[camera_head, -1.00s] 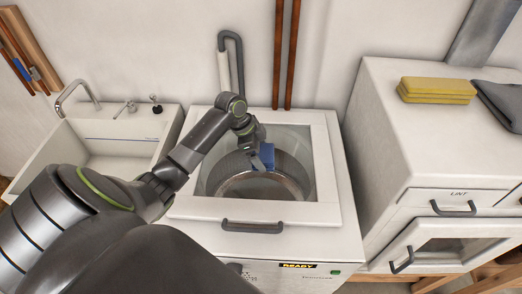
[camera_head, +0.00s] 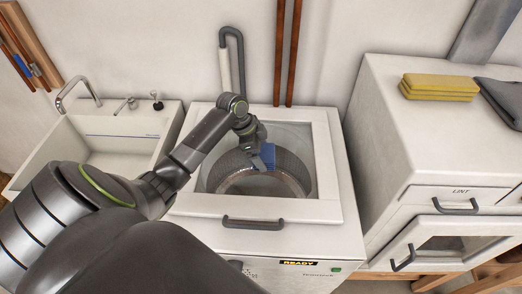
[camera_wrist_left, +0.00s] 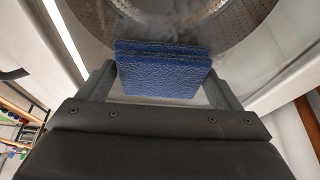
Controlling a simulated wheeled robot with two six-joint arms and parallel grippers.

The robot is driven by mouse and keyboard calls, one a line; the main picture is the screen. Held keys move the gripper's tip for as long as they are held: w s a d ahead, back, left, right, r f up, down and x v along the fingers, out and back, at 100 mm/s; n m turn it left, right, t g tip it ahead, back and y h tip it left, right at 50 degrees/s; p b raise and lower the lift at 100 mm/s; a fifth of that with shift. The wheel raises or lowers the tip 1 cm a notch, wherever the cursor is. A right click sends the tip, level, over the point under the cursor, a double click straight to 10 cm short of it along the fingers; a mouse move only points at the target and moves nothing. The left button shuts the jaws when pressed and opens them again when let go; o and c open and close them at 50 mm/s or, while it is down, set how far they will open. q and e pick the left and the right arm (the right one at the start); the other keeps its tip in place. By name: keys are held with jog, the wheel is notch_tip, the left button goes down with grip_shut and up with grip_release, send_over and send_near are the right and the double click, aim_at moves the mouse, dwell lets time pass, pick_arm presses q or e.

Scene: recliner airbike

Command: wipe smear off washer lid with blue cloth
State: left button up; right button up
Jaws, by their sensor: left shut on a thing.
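The washer (camera_head: 330,215) stands in the middle of the head view, its glass-windowed lid (camera_head: 300,205) closed, with the drum showing through the glass. My left gripper (camera_head: 262,160) is over the back middle of the window, shut on the blue cloth (camera_head: 268,155). In the left wrist view the cloth (camera_wrist_left: 163,72) is a folded blue pad between the two fingers, at the glass; I cannot tell whether it touches. A faint whitish haze (camera_wrist_left: 125,28) shows on the glass just beyond the cloth. My right gripper is not in view.
A white sink (camera_head: 110,150) with a tap is on the left. A dryer (camera_head: 400,120) on the right carries folded yellow cloths (camera_head: 438,86) and a grey cloth (camera_head: 503,100). A grey hose (camera_head: 233,65) and brown pipes (camera_head: 287,50) run up the back wall. The lid handle (camera_head: 252,224) sticks out in front.

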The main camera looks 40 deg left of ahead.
pick_arm(q)
jog(key=shift+f+p, duration=0.3)
jog(key=shift+p, duration=0.1)
dwell(1.2)
jog(key=shift+s, duration=0.1)
